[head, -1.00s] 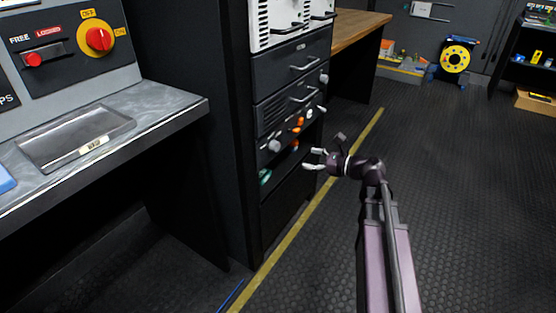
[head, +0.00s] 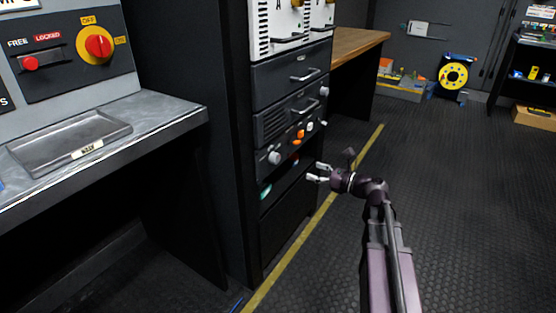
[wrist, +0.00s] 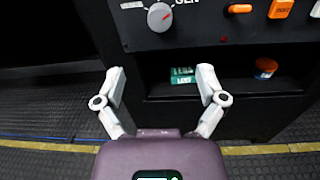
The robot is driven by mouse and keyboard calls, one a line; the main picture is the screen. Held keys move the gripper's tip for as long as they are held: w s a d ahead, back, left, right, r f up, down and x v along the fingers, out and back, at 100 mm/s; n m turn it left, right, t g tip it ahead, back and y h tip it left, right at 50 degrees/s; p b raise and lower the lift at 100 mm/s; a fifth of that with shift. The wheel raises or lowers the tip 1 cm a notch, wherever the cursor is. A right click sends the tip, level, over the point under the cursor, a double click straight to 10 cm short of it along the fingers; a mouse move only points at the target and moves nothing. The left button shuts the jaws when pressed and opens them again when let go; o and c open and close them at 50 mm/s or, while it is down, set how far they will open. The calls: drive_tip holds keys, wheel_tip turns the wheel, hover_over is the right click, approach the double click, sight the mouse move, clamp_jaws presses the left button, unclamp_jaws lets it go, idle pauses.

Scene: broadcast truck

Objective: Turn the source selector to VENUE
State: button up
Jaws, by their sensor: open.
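The likely source selector is a round grey knob (wrist: 160,17) with a red pointer mark, at the top of the wrist view. The pointer tilts to the upper right, toward the partly cut-off label GEN. The label to its left is cut off, and I cannot read VENUE. In the head view the knob (head: 274,157) sits at the left of a low rack panel. My gripper (head: 317,173) is open and empty, right of the knob and apart from it. In the wrist view its fingers (wrist: 162,84) are spread below the knob, in front of the dark rack.
Orange switches (wrist: 281,8) sit right of the knob. Below is an open shelf with a green box (wrist: 182,75) and a small orange-topped jar (wrist: 265,68). Handles stick out from the drawers above (head: 304,75). A desk with a tray (head: 70,143) stands left. The floor at right is clear.

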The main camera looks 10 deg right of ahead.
sight(278, 159)
drive_tip(key=x, duration=1.3)
drive_tip(key=shift+a, duration=0.1)
drive_tip(key=c, duration=1.2)
